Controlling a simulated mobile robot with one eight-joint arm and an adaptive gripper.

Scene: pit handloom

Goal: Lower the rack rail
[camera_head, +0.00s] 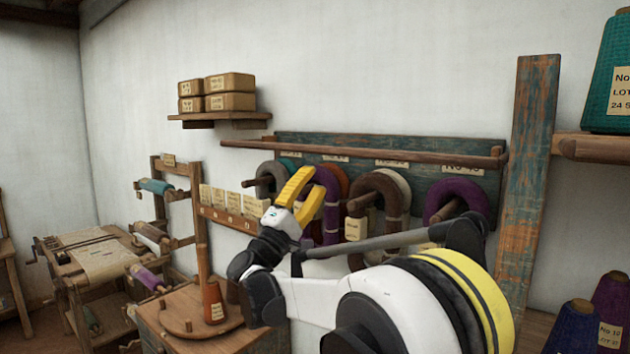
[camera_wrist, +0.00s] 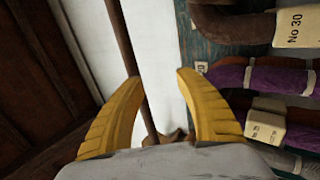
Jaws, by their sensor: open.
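The rack rail (camera_head: 365,149) is a long brown wooden bar along the top front of a blue-green rack board (camera_head: 330,143). It runs nearly level in front of the wall. In the wrist view a brown bar (camera_wrist: 128,48), which looks like this rail, runs lengthwise close to one fingertip. My gripper (camera_head: 314,180) has yellow fingers, open and empty, and appears just below the rail in the head view. In the wrist view my gripper (camera_wrist: 158,76) shows white wall between its fingertips. I cannot tell the gap in depth to the rail.
Yarn hanks, including a brown one (camera_head: 378,208) and a purple one (camera_head: 456,200), hang on pegs under the rail. A shelf with boxes (camera_head: 218,116) is at upper left. A wooden post (camera_head: 530,180) stands to the right. A round-topped stand (camera_head: 182,308) is below.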

